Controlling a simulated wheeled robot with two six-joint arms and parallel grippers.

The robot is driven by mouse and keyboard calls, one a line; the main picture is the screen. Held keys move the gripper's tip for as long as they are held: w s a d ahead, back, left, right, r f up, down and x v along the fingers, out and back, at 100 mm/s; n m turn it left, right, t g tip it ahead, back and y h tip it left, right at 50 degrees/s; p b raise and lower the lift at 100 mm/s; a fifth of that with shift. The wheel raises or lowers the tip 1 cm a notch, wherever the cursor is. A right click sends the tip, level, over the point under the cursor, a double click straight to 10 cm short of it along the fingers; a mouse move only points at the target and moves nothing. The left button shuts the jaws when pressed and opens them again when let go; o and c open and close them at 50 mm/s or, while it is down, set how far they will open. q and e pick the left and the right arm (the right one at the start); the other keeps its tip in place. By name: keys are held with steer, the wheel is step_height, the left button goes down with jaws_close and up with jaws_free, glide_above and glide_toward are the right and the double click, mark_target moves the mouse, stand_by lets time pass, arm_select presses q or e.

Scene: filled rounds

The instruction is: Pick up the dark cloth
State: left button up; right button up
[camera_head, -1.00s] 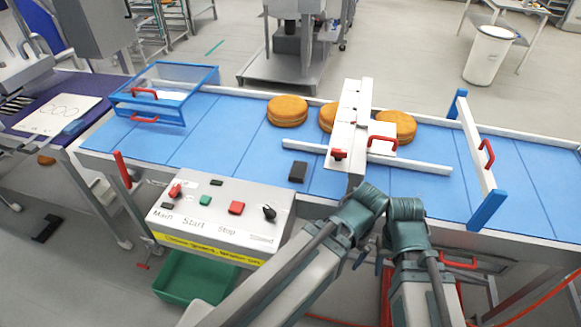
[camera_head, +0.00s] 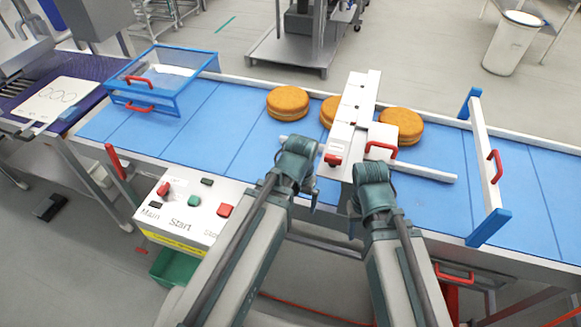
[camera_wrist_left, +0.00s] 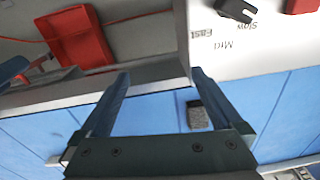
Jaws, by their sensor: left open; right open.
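The dark cloth (camera_wrist_left: 198,114) is a small dark grey block-like piece lying on the blue belt (camera_wrist_left: 270,95). In the left wrist view it shows between my left gripper's fingers, nearer the right one, apparently beyond them. In the head view my left arm hides it. My left gripper (camera_wrist_left: 158,74) is open and empty; in the head view only a bit of it (camera_head: 314,198) shows beneath the teal wrist, over the belt's near side. My right gripper (camera_head: 353,224) is mostly hidden under its wrist, at the belt's near edge, with nothing seen in it.
A control box (camera_head: 185,210) with red and green buttons stands at the near left. A white crossbar (camera_head: 350,110) spans the belt, with filled rounds (camera_head: 288,103) beside it. A blue-framed clear guard (camera_head: 160,85) is at left, a white gate (camera_head: 485,150) at right.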

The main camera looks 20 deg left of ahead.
arm_select(q)
steer(key=w+a+r+n+t+p, duration=0.1)
steer(key=w+a+r+t, duration=0.15)
steer(key=w, duration=0.45)
steer(key=w+a+r+t, duration=0.1)
steer(key=w+a+t, duration=0.1)
steer(key=w+a, duration=0.35)
steer(key=shift+g, duration=0.25)
steer(key=b+x, duration=0.2)
steer(key=x, duration=0.1)
steer(key=d+b+x, duration=0.1)
steer(key=b+x, duration=0.4)
steer(key=shift+w+d+f, duration=0.2)
steer(key=shift+w+f, duration=0.05)
steer(key=shift+w, duration=0.2)
steer(key=shift+w+f+b, duration=0.15)
steer(key=shift+f+b, duration=0.05)
steer(key=shift+b, duration=0.2)
steer(key=b+x, duration=0.4)
steer(key=x, duration=0.1)
steer(key=shift+w+b, duration=0.15)
steer(key=shift+b, duration=0.2)
steer(key=shift+f, duration=0.2)
steer(key=c, duration=1.4)
steer(key=shift+r, duration=0.1)
steer(key=shift+c, duration=0.2)
